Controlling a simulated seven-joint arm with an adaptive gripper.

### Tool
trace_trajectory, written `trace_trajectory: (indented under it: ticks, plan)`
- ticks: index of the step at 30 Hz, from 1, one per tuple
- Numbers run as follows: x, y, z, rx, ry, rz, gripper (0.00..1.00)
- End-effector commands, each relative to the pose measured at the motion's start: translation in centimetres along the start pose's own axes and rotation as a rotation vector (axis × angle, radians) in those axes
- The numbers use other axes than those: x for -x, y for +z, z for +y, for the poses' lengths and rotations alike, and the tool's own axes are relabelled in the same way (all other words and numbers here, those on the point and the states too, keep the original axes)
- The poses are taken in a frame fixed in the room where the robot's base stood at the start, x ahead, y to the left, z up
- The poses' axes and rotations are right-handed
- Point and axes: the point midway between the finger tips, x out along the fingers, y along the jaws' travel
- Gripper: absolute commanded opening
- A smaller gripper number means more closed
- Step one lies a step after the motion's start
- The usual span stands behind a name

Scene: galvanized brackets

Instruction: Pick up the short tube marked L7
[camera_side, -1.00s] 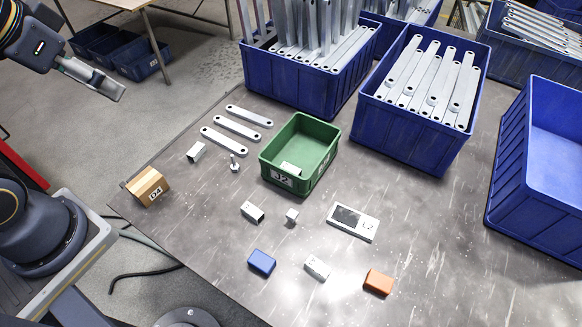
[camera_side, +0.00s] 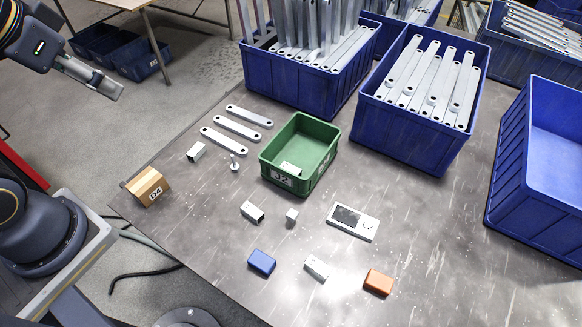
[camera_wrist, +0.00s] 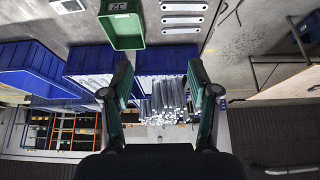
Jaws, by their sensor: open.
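Several short pale metal tubes lie on the grey table in the side view. One tube (camera_side: 196,151) is near the flat bars, one (camera_side: 252,212) is in front of the green bin, and one (camera_side: 317,268) is near the front edge between the blue block and the orange block. My gripper (camera_side: 112,89) is at the upper left, off the table and far from the tubes. In the wrist view my gripper (camera_wrist: 159,80) is open, with nothing between its fingers.
The green bin marked J2 (camera_side: 325,177) stands mid-table. A wooden block marked D4 (camera_side: 148,187), a blue block (camera_side: 262,262), an orange block (camera_side: 378,282) and a plate marked L2 (camera_side: 366,229) lie around it. Tall blue bins (camera_side: 405,135) line the back.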

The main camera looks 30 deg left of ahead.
Motion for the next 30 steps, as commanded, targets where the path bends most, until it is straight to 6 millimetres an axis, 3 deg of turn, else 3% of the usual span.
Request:
trace_trajectory:
  ticks: [2, 4, 8, 11, 15, 17, 20, 24, 27, 30]
  plan:
    - [0.2, -0.9, 0.0, -0.026, -0.001, 0.033, 0.60]
    - [1.1, -3.3, 0.0, -0.056, -0.004, 0.093, 0.60]
    - [0.1, -7.7, -0.7, -0.084, -0.019, 0.093, 0.60]
    - [-2.5, -11.1, -1.9, -0.091, -0.035, 0.057, 0.60]
    - [-8.2, -14.7, -4.3, -0.084, -0.053, -0.025, 0.60]
    - [-11.3, -15.5, -5.6, -0.077, -0.057, -0.070, 0.60]
    - [-17.1, -15.7, -8.0, -0.055, -0.060, -0.154, 0.60]
    - [-25.0, -13.3, -11.0, -0.010, -0.052, -0.282, 0.60]
    - [-29.2, -10.5, -12.4, 0.027, -0.040, -0.369, 0.60]
    - [-31.8, -7.7, -13.1, 0.056, -0.028, -0.440, 0.60]
